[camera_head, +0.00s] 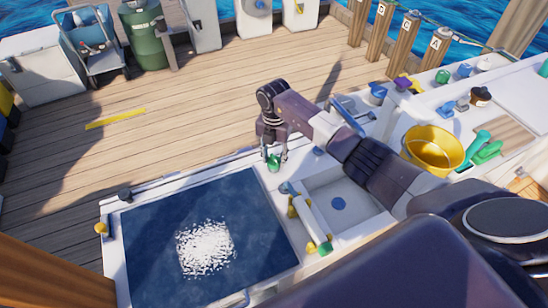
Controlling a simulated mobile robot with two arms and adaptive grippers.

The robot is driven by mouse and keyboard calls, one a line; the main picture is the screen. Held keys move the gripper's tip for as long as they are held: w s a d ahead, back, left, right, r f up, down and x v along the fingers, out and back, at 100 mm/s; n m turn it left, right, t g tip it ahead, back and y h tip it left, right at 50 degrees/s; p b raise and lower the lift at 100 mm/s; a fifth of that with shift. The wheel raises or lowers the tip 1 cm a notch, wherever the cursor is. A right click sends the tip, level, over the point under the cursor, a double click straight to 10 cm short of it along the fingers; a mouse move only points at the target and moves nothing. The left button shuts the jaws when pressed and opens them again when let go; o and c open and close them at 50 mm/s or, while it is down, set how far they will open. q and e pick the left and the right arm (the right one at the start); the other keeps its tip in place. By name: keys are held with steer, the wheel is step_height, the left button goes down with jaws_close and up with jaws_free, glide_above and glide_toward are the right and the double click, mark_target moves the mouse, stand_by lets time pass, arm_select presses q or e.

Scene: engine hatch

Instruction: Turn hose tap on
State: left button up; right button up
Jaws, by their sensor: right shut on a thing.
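My right gripper (274,157) is at the far edge of the white counter, pointing down. It is shut on a small green piece (274,164) between its fingertips, which looks like a tap knob; its lower part is hard to make out. A small blue piece (285,188) sits on the counter just nearer than the gripper. A white tube (311,219) with yellow and green fittings lies beside the sink; I cannot tell whether it belongs to the hose tap. My left gripper is out of view.
The white sink (312,192) lies right of the tube. A dark blue panel with a white speckled patch (206,249) fills the counter's left. A yellow bucket (434,146) and green tools (486,152) stand to the right. The wooden deck beyond is largely clear.

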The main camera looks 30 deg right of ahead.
stand_by(0.3)
steer(key=n+b, duration=0.3)
steer(key=n, duration=0.1)
steer(key=shift+d+f, duration=0.1)
steer(key=shift+f, duration=0.05)
steer(key=n+b, duration=0.4)
steer(key=n, duration=0.1)
steer(key=n+b, duration=0.3)
steer(key=n, duration=0.1)
steer(key=shift+w+n, duration=0.1)
steer(key=shift+n, duration=0.3)
steer(key=shift+n+b, duration=1.2)
steer(key=shift+n, duration=0.8)
steer(key=shift+r, duration=0.2)
steer(key=o, duration=1.2)
steer(key=shift+c, duration=0.2)
